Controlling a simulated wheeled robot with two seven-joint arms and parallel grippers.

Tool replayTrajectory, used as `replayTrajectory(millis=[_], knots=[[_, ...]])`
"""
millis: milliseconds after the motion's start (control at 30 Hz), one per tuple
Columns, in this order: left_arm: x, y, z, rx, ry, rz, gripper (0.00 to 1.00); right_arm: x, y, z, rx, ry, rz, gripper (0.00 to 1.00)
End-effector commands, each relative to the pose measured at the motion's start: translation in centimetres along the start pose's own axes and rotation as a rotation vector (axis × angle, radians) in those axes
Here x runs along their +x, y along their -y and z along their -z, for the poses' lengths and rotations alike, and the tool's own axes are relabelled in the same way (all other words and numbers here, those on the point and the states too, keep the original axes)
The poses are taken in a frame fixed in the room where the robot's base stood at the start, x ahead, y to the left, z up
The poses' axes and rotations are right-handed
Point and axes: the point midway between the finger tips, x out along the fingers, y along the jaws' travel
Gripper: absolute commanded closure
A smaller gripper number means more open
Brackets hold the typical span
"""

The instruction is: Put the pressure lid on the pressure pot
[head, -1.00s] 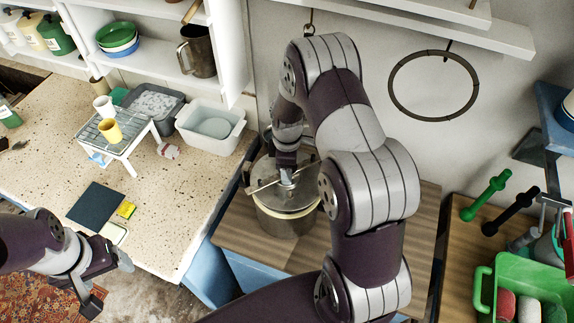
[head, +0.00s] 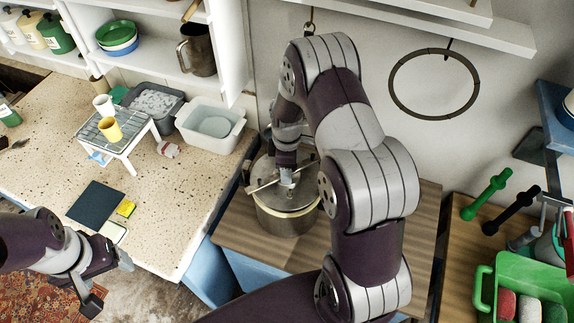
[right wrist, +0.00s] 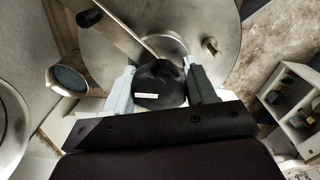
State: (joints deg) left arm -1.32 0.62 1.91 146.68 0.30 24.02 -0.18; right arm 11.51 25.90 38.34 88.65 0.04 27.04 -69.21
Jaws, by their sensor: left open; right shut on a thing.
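The pressure lid (head: 262,172) is a round metal disc with a long bar across it. It lies over the mouth of the metal pressure pot (head: 285,222), with a pale band showing at the rim; whether it is fully seated is hard to tell. My right gripper (head: 286,178) comes down from above onto the lid's middle. In the right wrist view, its fingers (right wrist: 160,85) are shut on the lid's black knob (right wrist: 160,82), and the lid plate (right wrist: 105,45) spreads beyond. My left gripper (head: 110,278) is open and empty, away at the lower left.
The pot stands on a wooden top (head: 238,228). A speckled counter (head: 165,215) to the left carries a white basin (head: 210,128), a grey tray (head: 152,103) and a small rack (head: 128,146). A green crate (head: 485,290) is at the lower right. My right arm hides part of the pot's surroundings.

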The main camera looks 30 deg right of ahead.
Motion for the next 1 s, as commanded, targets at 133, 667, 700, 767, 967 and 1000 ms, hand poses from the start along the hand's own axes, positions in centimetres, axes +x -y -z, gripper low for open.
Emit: replayTrajectory(millis=[133,667,700,767,967,1000], knots=[[-0.1,0.0,0.0,0.000,0.000,0.000,0.24,0.0,0.1,-0.1,0.000,0.000,-0.001,1.00],[0.1,0.0,0.0,0.000,0.000,0.000,0.24,0.3,0.1,-0.1,0.000,0.000,-0.001,1.00],[0.2,0.0,0.0,0.000,0.000,0.000,0.24,0.4,0.1,-0.1,0.000,0.000,-0.001,1.00],[0.3,0.0,0.0,0.000,0.000,0.000,0.24,0.6,0.1,-0.1,0.000,0.000,-0.001,1.00],[0.7,0.0,-0.1,0.000,0.000,0.000,0.24,1.1,0.1,-0.1,0.000,0.000,-0.001,1.00],[0.8,0.0,-0.1,0.000,0.000,0.000,0.24,1.2,0.1,-0.1,0.000,0.000,-0.001,1.00]])
